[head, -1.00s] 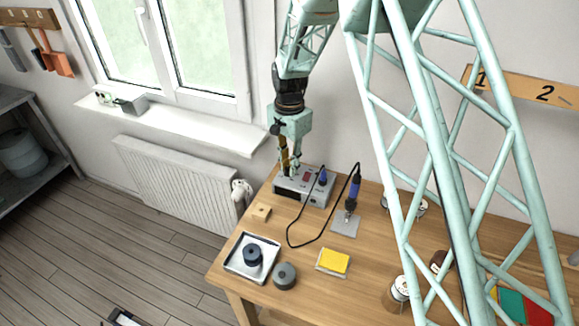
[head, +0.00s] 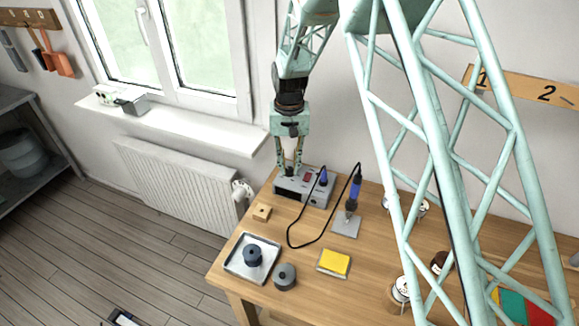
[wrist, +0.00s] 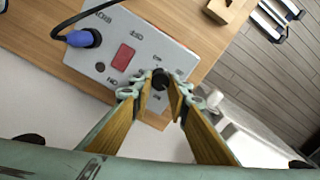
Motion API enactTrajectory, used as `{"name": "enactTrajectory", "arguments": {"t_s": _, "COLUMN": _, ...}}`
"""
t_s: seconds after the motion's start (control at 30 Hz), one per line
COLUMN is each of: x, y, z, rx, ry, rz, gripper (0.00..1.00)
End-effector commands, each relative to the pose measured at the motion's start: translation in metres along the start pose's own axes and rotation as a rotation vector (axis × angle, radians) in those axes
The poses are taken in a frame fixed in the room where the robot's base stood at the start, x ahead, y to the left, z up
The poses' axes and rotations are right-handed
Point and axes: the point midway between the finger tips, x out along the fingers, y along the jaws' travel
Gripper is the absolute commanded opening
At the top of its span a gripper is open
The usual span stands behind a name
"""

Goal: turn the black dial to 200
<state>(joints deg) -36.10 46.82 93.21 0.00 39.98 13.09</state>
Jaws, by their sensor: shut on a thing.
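The grey soldering station (head: 315,196) stands at the back left of the wooden workbench. In the wrist view its face (wrist: 150,38) shows a red rectangle, a blue plug and small printed marks. The black dial (wrist: 161,80) is at the face's near edge. My gripper (wrist: 162,84) points down at the station, with one finger on each side of the dial, shut on it. In the head view my gripper (head: 289,172) is over the station's left end and hides the dial. The marks around the dial are too small to read surely.
The soldering iron (head: 353,190) stands upright, its black cable looping across the bench. A metal tray (head: 232,266) with a dark spool, another spool (head: 285,277), a yellow sponge (head: 334,262) and a small wooden block (head: 262,211) lie in front. The window wall is close behind.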

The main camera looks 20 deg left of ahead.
Motion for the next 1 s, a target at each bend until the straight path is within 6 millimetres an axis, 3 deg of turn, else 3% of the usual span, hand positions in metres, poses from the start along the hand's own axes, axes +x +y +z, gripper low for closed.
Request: {"name": "enactTrajectory", "arguments": {"t_s": 1.0, "x": 0.0003, "y": -0.0023, "z": 0.0014, "rx": -0.790, "ry": -0.001, "rz": 0.000, "gripper": 0.06}}
